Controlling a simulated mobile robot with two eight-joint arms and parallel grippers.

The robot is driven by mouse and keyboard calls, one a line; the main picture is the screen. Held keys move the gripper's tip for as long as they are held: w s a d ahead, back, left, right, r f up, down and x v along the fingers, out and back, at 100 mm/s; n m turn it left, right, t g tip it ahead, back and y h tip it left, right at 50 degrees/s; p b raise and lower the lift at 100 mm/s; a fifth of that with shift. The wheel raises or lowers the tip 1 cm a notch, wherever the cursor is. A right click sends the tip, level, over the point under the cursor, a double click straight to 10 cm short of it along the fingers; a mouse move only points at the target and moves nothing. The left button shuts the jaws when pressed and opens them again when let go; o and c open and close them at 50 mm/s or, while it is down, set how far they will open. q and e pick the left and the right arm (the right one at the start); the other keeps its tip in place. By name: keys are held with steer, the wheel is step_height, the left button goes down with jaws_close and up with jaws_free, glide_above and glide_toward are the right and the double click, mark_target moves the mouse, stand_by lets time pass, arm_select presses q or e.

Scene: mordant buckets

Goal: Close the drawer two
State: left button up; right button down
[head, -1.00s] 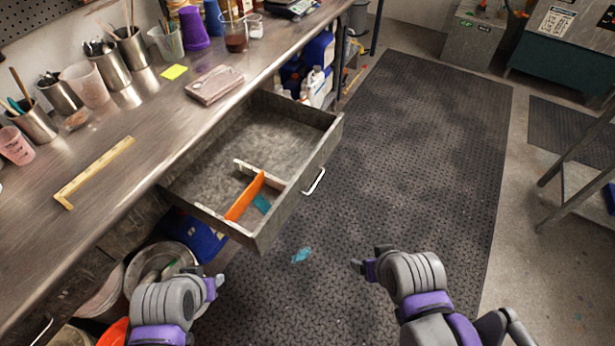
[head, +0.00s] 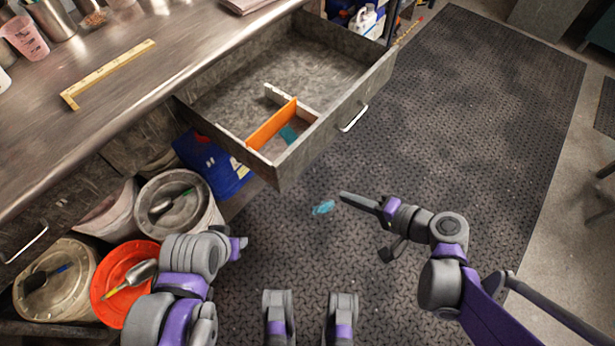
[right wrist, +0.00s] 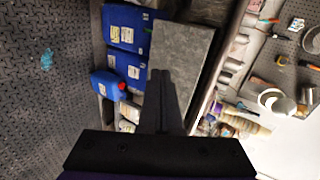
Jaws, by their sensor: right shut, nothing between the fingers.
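The drawer (head: 333,131) stands pulled out from under the steel workbench. It is a grey tray with an orange divider (head: 272,124) and a teal piece inside. Its silver handle (head: 354,118) is on the front face. My right gripper (head: 343,197) is shut and empty, over the floor mat in front of the drawer and below its near corner, apart from it. In the right wrist view its closed fingers (right wrist: 162,100) show in front of a grey panel. My left arm is at the lower left; its gripper's fingers are not clear enough to tell their state.
The workbench (head: 150,75) holds a yellow square ruler (head: 110,72) and cups. Buckets (head: 180,208) stand under it at the left, one orange (head: 105,290). Another handle (head: 27,243) is at the far left. The dark floor mat (head: 450,120) right of the drawer is clear.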

steer(key=w+f+t+y+b, duration=0.1)
steer(key=b, duration=0.2)
glide_toward(296, 165)
steer(key=shift+m, duration=0.4)
steer(key=x, duration=0.5)
steer(key=shift+w+a+f, duration=0.2)
steer(key=shift+f, duration=0.15)
arm_select(q)
steer(key=shift+w+f, duration=0.15)
steer(key=shift+f, duration=2.3)
arm_select(e)
steer(key=shift+w+a, duration=0.3)
steer(key=w+a, duration=0.7)
steer(key=a, duration=0.3)
steer(key=w+a, duration=0.8)
steer(key=a, duration=0.3)
steer(key=w+a, duration=0.8)
steer(key=a, duration=0.3)
steer(key=shift+w+a, duration=0.1)
steer(key=shift+w, duration=0.05)
steer(key=shift+w+a, duration=0.1)
steer(key=shift+a, duration=0.05)
arm_select(q)
steer(key=shift+d, duration=0.1)
arm_select(e)
steer(key=shift+r, duration=0.2)
